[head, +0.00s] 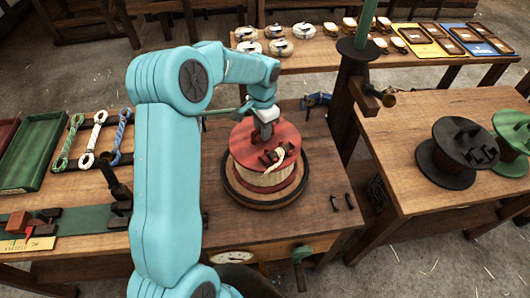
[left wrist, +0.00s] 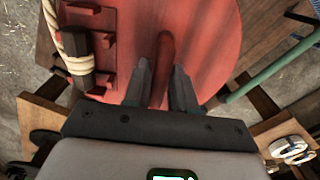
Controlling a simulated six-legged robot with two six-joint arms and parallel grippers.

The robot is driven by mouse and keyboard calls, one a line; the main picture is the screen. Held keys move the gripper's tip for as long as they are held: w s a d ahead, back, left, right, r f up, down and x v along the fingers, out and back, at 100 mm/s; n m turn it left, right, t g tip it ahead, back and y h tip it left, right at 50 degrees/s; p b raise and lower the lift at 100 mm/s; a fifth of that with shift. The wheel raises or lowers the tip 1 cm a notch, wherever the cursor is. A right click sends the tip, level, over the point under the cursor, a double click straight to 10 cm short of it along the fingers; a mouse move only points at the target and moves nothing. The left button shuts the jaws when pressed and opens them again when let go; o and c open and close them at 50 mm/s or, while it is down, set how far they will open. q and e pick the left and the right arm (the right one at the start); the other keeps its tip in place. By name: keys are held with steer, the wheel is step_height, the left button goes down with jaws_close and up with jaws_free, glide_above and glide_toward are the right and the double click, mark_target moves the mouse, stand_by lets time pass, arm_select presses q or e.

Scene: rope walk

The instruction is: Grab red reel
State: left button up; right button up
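The red reel (head: 252,145) has a red top disc and a pale rope-wound drum. It stands upright on a round dark wooden base on the middle bench. My left gripper (head: 266,130) is over the reel's top, pointing down. In the left wrist view the red disc (left wrist: 215,45) fills the upper middle. A red upright handle (left wrist: 164,60) stands between the two dark fingers of my left gripper (left wrist: 161,75). The fingers look open, with a small gap beside the handle. My right gripper is not in view.
A green post (head: 366,25) on a dark stand rises right of the reel. A black reel (head: 440,165) and a green reel (head: 512,130) stand on the right table. Rope coils (head: 95,140) and a green tray (head: 35,150) lie at left.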

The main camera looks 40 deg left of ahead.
arm_select(q)
jaws_close()
steer(key=shift+w+r, duration=0.1)
stand_by(1.0)
steer(key=shift+r, duration=0.1)
